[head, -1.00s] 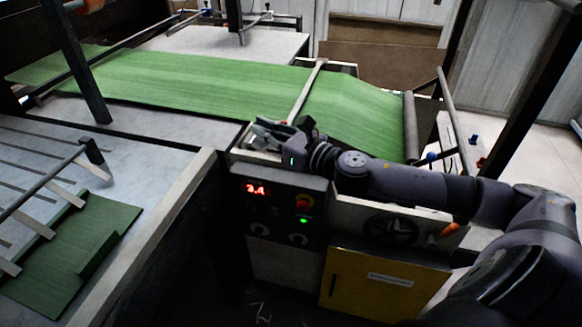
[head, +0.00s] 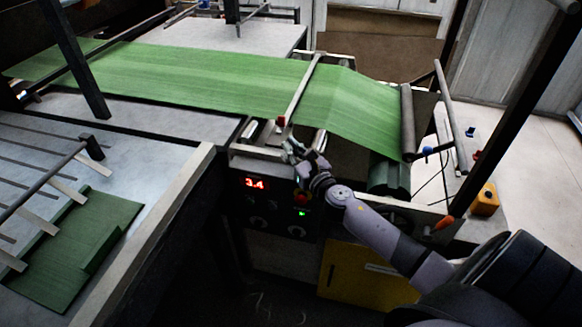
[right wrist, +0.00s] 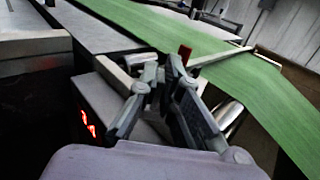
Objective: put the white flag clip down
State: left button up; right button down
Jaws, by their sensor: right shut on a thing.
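My right gripper (head: 288,146) is above the near edge of the machine, just over the control panel and left of the lower green web. In the right wrist view its fingertips (right wrist: 166,70) come together on something small. The white flag clip is largely hidden between the fingers, and I cannot make out its shape. My left gripper is not in view.
The green web (head: 230,78) runs across the machine, under a pale bar with a red end (right wrist: 184,53), to a roller (head: 408,122). The control panel (head: 270,200) has a red display. A yellow box (head: 484,200) stands at right.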

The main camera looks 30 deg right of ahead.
notch_tip(320, 180, down, 5)
jog(key=b, duration=0.2)
jog(key=shift+f+b, duration=0.1)
jog(key=shift+b, duration=0.25)
jog(key=shift+f, duration=0.15)
jog(key=shift+f, duration=0.1)
jog(key=c, duration=1.8)
grip_release()
